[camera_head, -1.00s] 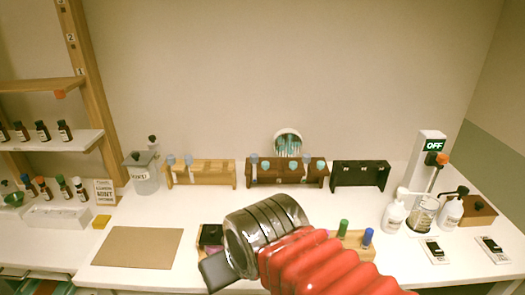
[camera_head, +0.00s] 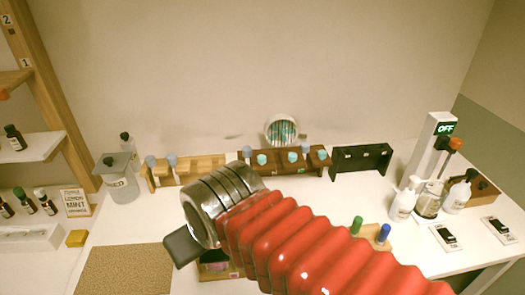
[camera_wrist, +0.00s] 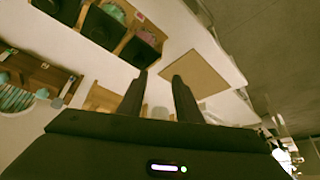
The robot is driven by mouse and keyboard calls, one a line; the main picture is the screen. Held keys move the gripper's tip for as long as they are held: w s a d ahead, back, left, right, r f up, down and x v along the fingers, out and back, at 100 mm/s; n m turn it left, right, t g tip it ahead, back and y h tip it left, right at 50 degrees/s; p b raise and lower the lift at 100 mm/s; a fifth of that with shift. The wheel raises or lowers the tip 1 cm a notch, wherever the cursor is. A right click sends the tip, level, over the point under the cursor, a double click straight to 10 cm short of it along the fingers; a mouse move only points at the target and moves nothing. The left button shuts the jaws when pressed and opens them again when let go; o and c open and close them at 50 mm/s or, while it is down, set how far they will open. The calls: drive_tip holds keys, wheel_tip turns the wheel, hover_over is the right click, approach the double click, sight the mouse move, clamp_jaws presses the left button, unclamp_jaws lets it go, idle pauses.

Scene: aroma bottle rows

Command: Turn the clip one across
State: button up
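I cannot tell for certain which thing is the clip. A small orange piece (camera_head: 4,94) shows at the left edge of the head view, under a wooden shelf and beside a post marked 1 and 2; it is mostly cut off. My gripper (camera_wrist: 159,76) shows in the wrist view as two dark fingers, held apart with nothing between them. They appear over the bench, near the brown mat (camera_wrist: 196,73).
A pale rack (camera_head: 190,172), a dark brown rack (camera_head: 322,160) and a black rack (camera_head: 361,160) stand along the wall. A lidded jar (camera_head: 122,182) stands at left. Pump bottles (camera_head: 402,205) stand at right near a post reading OFF (camera_head: 430,150). The mat (camera_head: 125,270) is bare.

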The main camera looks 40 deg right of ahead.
drive_tip(key=shift+o, duration=0.5)
drive_tip(key=shift+o, duration=0.6)
drive_tip(key=shift+w+r, duration=0.1)
drive_tip(key=w+d+r+m+g, duration=0.1)
drive_tip(key=w+d+r+m, duration=0.4)
drive_tip(key=m, duration=0.4)
drive_tip(key=w+d+r+m, duration=0.3)
drive_tip(key=d+m, duration=0.4)
drive_tip(key=m, duration=0.1)
drive_tip(key=w+d+r+m, duration=0.1)
drive_tip(key=d+m, duration=0.7)
drive_tip(key=d, duration=0.2)
drive_tip(key=w+d+r+m, duration=0.1)
drive_tip(key=d+r+m, duration=0.1)
drive_tip(key=d+m, duration=0.6)
drive_tip(key=shift+d+m+y, duration=0.4)
drive_tip(key=shift+d, duration=0.45)
drive_tip(key=shift+f, duration=0.1)
